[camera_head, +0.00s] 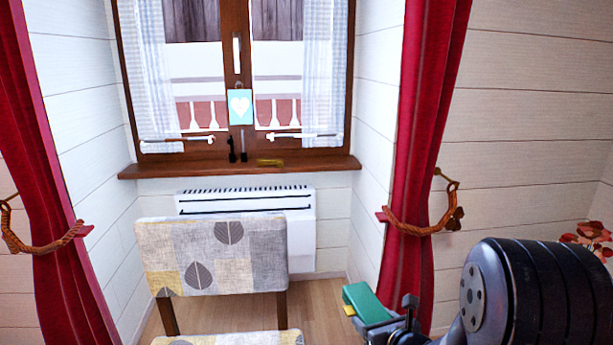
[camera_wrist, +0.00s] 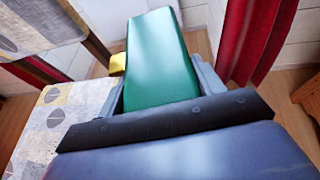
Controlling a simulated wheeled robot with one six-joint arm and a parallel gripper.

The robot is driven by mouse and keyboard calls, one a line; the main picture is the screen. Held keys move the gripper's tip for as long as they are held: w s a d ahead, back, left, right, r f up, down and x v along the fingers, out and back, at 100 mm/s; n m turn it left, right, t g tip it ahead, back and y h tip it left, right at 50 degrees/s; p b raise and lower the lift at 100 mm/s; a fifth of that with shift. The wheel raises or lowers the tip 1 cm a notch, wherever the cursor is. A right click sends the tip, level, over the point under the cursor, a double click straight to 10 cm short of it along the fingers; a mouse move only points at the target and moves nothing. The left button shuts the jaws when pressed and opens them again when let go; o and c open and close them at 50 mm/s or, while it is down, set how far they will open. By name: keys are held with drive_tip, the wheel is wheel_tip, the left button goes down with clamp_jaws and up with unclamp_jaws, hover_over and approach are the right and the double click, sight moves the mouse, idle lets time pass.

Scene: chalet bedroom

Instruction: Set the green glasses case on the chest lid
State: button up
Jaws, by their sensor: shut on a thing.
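The green glasses case (camera_head: 368,301) is held by my gripper (camera_head: 376,322) in the lower right of the head view, in the air to the right of the chair. In the wrist view the case (camera_wrist: 160,62) sticks out lengthwise from between the two grey fingers of my gripper (camera_wrist: 160,92). The fingers are shut on its sides. A small yellow piece (camera_wrist: 117,63) shows at the left side of the case. I cannot make out a chest lid in either view.
A chair with a leaf-patterned back (camera_head: 212,256) stands in front of a white radiator (camera_head: 300,205) and a wooden window sill (camera_head: 330,165). Red curtains (camera_head: 420,150) with rope ties hang on both sides. Wooden floor (camera_head: 325,297) shows between chair and right curtain.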

wheel_tip(320, 180, up, 29)
drive_tip(key=p, duration=2.8)
drive_tip(key=shift+a+r, duration=0.15)
drive_tip(key=shift+a, duration=0.05)
drive_tip(key=shift+w, duration=0.1)
